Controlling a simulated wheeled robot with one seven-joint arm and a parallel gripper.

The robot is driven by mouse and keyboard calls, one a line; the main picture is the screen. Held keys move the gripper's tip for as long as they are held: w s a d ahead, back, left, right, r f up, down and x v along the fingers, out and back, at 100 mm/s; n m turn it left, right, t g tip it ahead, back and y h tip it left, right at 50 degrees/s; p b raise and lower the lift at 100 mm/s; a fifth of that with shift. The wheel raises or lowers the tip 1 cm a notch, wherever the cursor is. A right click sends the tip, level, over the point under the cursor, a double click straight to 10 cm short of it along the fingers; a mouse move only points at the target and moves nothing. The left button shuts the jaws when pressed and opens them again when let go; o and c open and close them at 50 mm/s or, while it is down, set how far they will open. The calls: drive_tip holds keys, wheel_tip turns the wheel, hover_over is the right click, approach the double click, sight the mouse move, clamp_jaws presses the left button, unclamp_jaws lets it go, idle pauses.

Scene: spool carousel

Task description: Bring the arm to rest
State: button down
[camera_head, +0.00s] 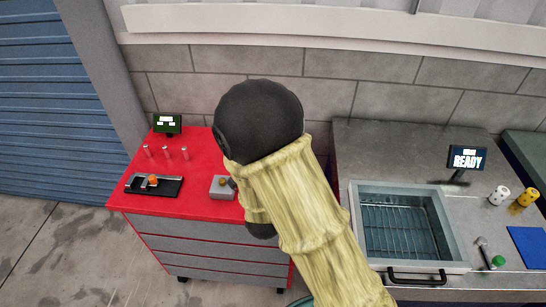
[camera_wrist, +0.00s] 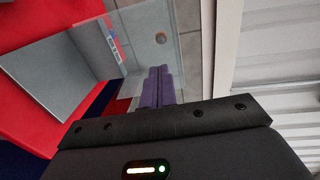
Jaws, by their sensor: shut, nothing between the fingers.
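My arm in its yellow sleeve rises through the middle of the head view, with a dark rounded joint at its upper end. It crosses in front of the gap between the red cabinet and the grey counter. My gripper (camera_wrist: 158,88) shows in the wrist view as two purple fingers pressed together with nothing between them. In the head view I cannot make out the fingertips. A grey box-like shape (camera_wrist: 50,65) with a translucent pane stands beside the fingers at the left of the wrist view.
The red cabinet (camera_head: 190,222) carries a small green display (camera_head: 167,123), several upright pins, a black tray (camera_head: 135,186) and a grey block (camera_head: 217,188). The counter holds an open basket drawer (camera_head: 357,222), a READY screen (camera_head: 467,157), white (camera_head: 498,195) and yellow (camera_head: 527,197) spools, and a blue mat (camera_head: 528,247).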

drive_tip(key=shift+s+d, duration=0.1)
drive_tip(key=shift+d, duration=0.05)
drive_tip(key=s+d+n+g, duration=1.4)
drive_tip(key=s+d+n, duration=0.3)
drive_tip(key=d+n, duration=0.1)
drive_tip(key=shift+y, duration=0.3)
idle(0.9)
